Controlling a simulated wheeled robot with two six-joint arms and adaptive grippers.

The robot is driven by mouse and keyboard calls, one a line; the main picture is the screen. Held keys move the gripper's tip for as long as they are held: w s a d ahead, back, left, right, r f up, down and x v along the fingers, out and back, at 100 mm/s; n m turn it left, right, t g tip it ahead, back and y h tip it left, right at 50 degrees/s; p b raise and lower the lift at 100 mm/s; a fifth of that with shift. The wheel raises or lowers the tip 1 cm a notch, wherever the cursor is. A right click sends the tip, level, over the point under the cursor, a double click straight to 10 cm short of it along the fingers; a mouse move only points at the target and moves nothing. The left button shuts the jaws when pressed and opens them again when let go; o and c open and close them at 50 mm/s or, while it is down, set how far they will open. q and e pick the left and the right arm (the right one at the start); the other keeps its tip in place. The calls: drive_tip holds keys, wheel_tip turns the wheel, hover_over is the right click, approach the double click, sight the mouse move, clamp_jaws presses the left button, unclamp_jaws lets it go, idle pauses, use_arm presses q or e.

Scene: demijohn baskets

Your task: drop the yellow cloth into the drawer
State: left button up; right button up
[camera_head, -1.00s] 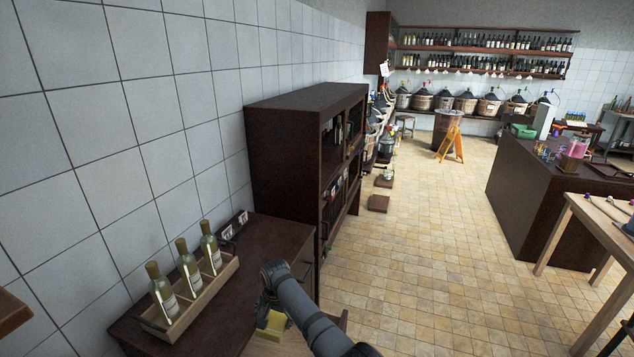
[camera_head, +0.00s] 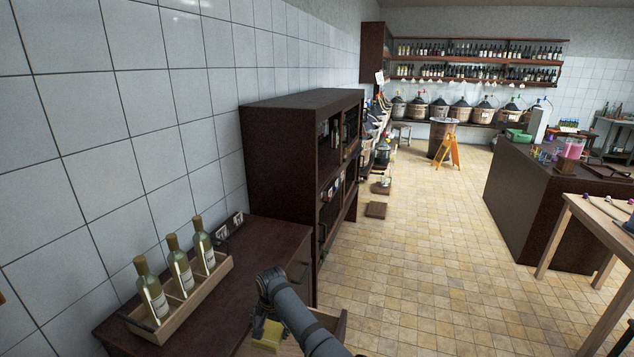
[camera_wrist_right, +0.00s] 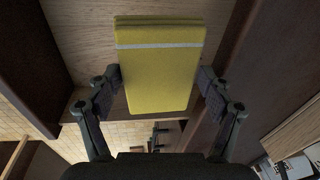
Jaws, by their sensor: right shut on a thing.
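The yellow cloth (camera_wrist_right: 158,65) is a folded block with a pale stripe. My right gripper (camera_wrist_right: 160,82) is shut on it, with one finger on each side. In the head view the cloth (camera_head: 267,337) hangs below my right gripper (camera_head: 264,322), partly covered by it. The drawer (camera_head: 341,327) is pulled out of the dark cabinet, and its pale wooden inside shows under the cloth. In the wrist view the drawer's wooden floor (camera_wrist_right: 85,35) lies behind the cloth; I cannot tell whether they touch. My left gripper is not in view.
The dark cabinet top (camera_head: 262,250) carries a wooden crate (camera_head: 205,290) with three bottles, left of my right arm. A tall dark shelf unit (camera_head: 290,150) stands behind. Tiled floor (camera_head: 420,270) is open to the right, before a dark counter (camera_head: 545,205).

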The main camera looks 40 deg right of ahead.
drive_tip(key=o, duration=1)
drive_tip(key=shift+d, duration=0.1)
drive_tip(key=shift+o, duration=0.2)
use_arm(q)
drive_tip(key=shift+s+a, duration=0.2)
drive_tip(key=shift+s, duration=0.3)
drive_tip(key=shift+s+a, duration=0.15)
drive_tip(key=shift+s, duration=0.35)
use_arm(e)
wheel_tip(320, 180, up, 12)
drive_tip(key=s, duration=0.2)
drive_tip(key=shift+f, duration=0.15)
